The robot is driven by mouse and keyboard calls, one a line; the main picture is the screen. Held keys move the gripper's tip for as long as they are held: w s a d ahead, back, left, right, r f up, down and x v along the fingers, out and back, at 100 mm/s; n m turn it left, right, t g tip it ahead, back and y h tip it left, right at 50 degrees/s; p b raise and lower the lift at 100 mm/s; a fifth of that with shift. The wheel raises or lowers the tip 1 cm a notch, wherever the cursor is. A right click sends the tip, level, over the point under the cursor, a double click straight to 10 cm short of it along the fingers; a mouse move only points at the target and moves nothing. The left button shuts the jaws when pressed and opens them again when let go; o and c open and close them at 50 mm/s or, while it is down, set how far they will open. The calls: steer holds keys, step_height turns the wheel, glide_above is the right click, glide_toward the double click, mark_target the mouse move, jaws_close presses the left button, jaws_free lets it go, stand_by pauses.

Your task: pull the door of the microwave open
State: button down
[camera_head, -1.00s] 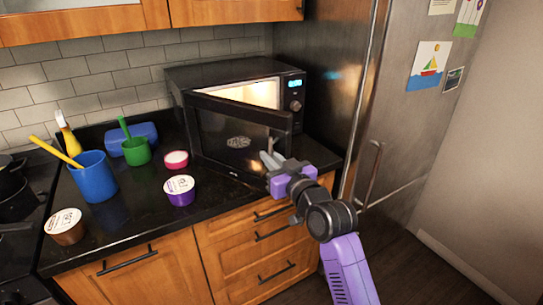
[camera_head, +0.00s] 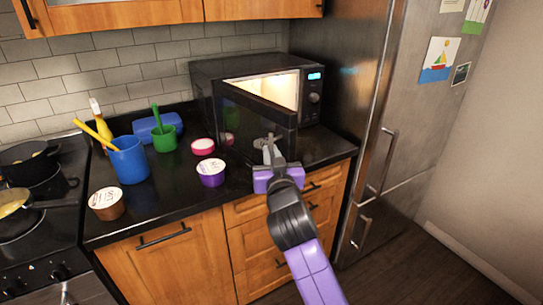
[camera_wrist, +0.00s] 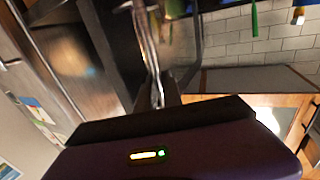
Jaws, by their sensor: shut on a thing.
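The black microwave (camera_head: 232,68) stands on the counter against the tiled wall, beside the fridge. Its door (camera_head: 242,122) is swung partly open toward me, and the lit inside (camera_head: 272,92) shows above and behind it. My gripper (camera_head: 270,148) is at the free right side of the door, in front of the panel.
A purple-and-white tub (camera_head: 211,173), a pink-lidded tub (camera_head: 203,146), a green cup (camera_head: 165,138) and a blue cup (camera_head: 129,160) stand left of the door. The fridge (camera_head: 355,110) is close on the right. A brown tub (camera_head: 106,204) sits at the counter's left front.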

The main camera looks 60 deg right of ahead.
steer(key=shift+w+a+r, duration=0.1)
steer(key=shift+w+a, duration=0.05)
steer(key=shift+a, duration=0.05)
steer(key=c, duration=1.5)
jaws_free()
steer(key=shift+d, duration=0.1)
steer(key=b+v, duration=0.1)
steer(key=v, duration=0.7)
steer(key=shift+b, duration=0.4)
steer(key=shift+d, duration=0.1)
